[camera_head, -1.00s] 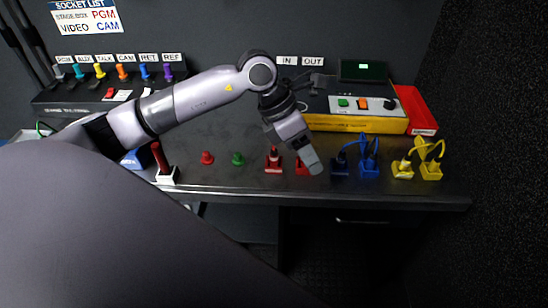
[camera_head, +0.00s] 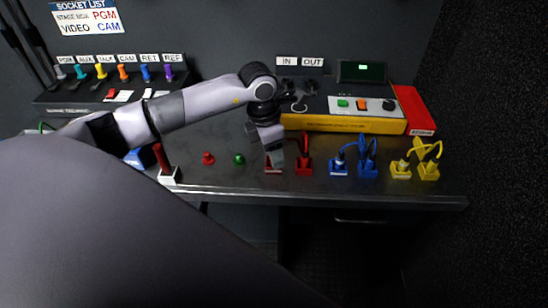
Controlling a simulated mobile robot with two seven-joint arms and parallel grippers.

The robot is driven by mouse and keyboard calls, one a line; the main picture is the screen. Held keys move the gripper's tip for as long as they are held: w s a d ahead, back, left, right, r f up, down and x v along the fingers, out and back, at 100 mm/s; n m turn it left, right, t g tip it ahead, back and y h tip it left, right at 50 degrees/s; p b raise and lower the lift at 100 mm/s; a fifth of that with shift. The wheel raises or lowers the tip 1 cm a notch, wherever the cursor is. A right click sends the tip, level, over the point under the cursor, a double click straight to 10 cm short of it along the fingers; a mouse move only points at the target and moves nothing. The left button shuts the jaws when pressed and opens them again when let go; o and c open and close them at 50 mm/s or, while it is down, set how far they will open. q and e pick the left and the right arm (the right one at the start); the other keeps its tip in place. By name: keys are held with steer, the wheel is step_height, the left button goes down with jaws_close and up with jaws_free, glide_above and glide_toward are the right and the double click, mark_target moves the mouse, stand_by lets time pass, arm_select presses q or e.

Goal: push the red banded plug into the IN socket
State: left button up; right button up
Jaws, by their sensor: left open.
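My left gripper (camera_head: 275,160) points down over the left red holder (camera_head: 273,171) on the bench. It is open, and its fingers hide most of whatever stands in that holder, so I cannot tell whether they touch a plug. I cannot make out a band on either plug. The IN label (camera_head: 287,61) is on the back wall beside the OUT label (camera_head: 312,61). Dark fittings (camera_head: 300,88) sit below them, partly hidden by my arm. My right gripper is not in view.
Blue plugs in holders (camera_head: 339,168) and yellow ones (camera_head: 400,170) stand along the bench front to the right. A red knob (camera_head: 208,158), a green knob (camera_head: 239,159) and a red-handled lever (camera_head: 162,163) are to the left. A yellow-fronted console (camera_head: 345,124) sits behind.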

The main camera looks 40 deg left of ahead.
arm_select(q)
jaws_close()
